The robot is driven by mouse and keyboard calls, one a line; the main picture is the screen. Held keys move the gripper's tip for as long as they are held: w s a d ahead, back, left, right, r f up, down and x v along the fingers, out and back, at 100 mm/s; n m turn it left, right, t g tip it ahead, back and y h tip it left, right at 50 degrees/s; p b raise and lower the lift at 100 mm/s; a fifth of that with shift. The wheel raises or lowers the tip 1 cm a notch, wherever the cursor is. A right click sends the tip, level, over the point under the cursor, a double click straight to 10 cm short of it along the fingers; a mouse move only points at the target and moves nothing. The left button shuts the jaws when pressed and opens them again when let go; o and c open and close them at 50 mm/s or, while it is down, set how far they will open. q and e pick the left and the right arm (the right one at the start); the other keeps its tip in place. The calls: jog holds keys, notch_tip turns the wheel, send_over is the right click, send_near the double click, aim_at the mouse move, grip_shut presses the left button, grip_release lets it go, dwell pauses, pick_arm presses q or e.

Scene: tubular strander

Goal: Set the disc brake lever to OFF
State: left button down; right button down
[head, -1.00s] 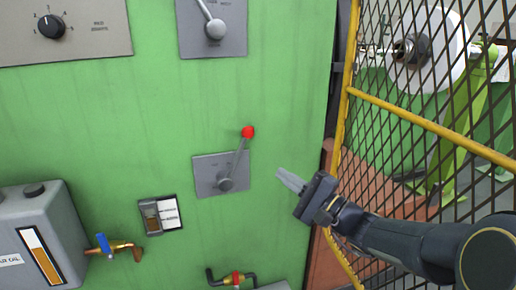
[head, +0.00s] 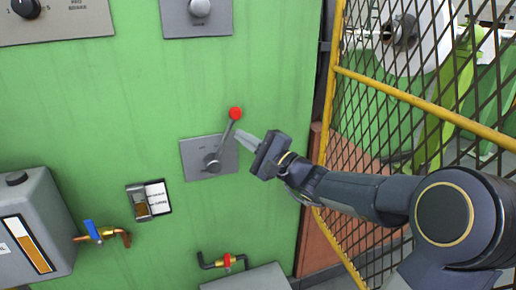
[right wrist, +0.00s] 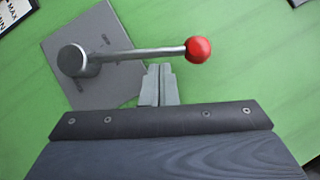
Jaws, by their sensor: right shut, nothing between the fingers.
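The disc brake lever (head: 226,134) is a grey rod with a red ball knob (head: 235,113), on a grey plate (head: 192,160) fixed to the green panel. The rod points up and slightly right from its pivot hub (head: 212,162). My right gripper (head: 243,138) is shut and empty, its fingertips just right of the rod, below the knob. In the right wrist view the fingertips (right wrist: 159,70) are close beside the rod (right wrist: 140,53), near the red knob (right wrist: 198,49); I cannot tell if they touch. The plate's lettering is too small to read. My left gripper is not in view.
A yellow-framed mesh guard (head: 420,105) stands to the right, behind my right arm. A grey oil tank (head: 35,225), a blue-handled valve (head: 92,230) and a red-handled valve (head: 227,261) are lower down.

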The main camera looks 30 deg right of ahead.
jog(key=shift+w+a+r, duration=0.1)
jog(key=shift+w+a, duration=0.05)
jog(key=shift+w, duration=0.2)
jog(key=shift+a+r+n, duration=0.25)
jog(key=shift+r+n, duration=0.05)
jog(key=shift+n, duration=0.2)
jog(key=shift+a+r+g, duration=0.1)
jog(key=shift+a+g, duration=0.05)
jog(key=shift+g, duration=0.25)
jog(key=a+n+g+p, duration=0.1)
jog(key=a+n, duration=0.1)
jog(key=w+a+r+n+g+h+p, duration=0.1)
jog(key=a+n+g+p, duration=0.1)
jog(key=a+n, duration=0.1)
jog(key=w+a+r+n+g+h+p, duration=0.1)
jog(key=a+n+p, duration=0.1)
jog(key=a+n, duration=0.1)
jog(key=shift+w+a+g, duration=0.1)
jog(key=shift+a+g, duration=0.05)
jog(key=shift+g, duration=0.15)
jog(key=shift+a+f, duration=0.1)
jog(key=shift+f, duration=0.05)
dwell(0.6)
